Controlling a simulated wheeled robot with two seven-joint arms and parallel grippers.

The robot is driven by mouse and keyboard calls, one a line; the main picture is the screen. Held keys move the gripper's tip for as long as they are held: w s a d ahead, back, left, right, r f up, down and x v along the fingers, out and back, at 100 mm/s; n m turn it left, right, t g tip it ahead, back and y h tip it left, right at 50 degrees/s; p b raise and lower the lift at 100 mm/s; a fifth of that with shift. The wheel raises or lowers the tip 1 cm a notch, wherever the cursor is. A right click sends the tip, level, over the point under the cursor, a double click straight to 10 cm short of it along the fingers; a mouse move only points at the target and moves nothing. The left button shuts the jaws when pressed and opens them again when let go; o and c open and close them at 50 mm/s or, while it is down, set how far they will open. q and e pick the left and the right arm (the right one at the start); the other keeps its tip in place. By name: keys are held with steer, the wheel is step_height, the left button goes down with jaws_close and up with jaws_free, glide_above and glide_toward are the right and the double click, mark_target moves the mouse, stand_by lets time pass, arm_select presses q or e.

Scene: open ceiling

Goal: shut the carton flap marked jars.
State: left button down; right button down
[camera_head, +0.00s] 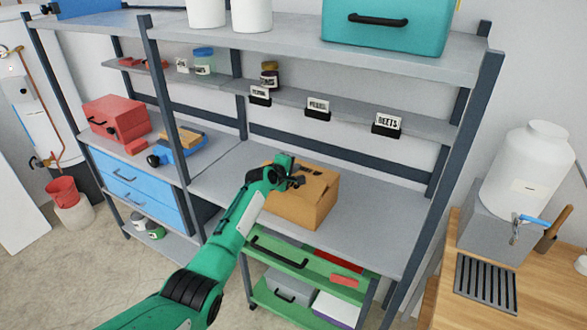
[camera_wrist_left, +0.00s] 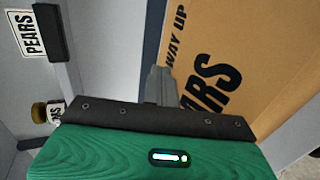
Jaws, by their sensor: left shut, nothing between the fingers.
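The brown cardboard carton (camera_head: 300,211) stands on the grey middle shelf. Its top looks mostly flat in the head view, but my left gripper covers part of it. In the left wrist view a cardboard panel (camera_wrist_left: 260,50) carries black print ending in "ARS" and the words "WAY UP"; the first letters are hidden. My left gripper (camera_head: 297,182) is shut and empty at the carton's top left. In the wrist view its fingertips (camera_wrist_left: 157,78) are beside the panel's edge; I cannot tell whether they touch. My right gripper is not in view.
A narrow shelf above bears label cards, including a beets card (camera_head: 388,122), and small jars. A shelf post (camera_head: 450,150) stands to the right. The grey shelf (camera_head: 375,220) right of the carton is clear.

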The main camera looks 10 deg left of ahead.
arm_select(q)
steer(key=shift+w+f+g+y, duration=0.1)
steer(key=shift+f+g+y, duration=0.1)
steer(key=shift+g+y, duration=0.1)
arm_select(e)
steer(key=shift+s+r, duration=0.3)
arm_select(q)
steer(key=shift+w+d+f+g+p, duration=0.15)
steer(key=shift+f+g+p, duration=0.25)
steer(key=shift+g+p, duration=0.25)
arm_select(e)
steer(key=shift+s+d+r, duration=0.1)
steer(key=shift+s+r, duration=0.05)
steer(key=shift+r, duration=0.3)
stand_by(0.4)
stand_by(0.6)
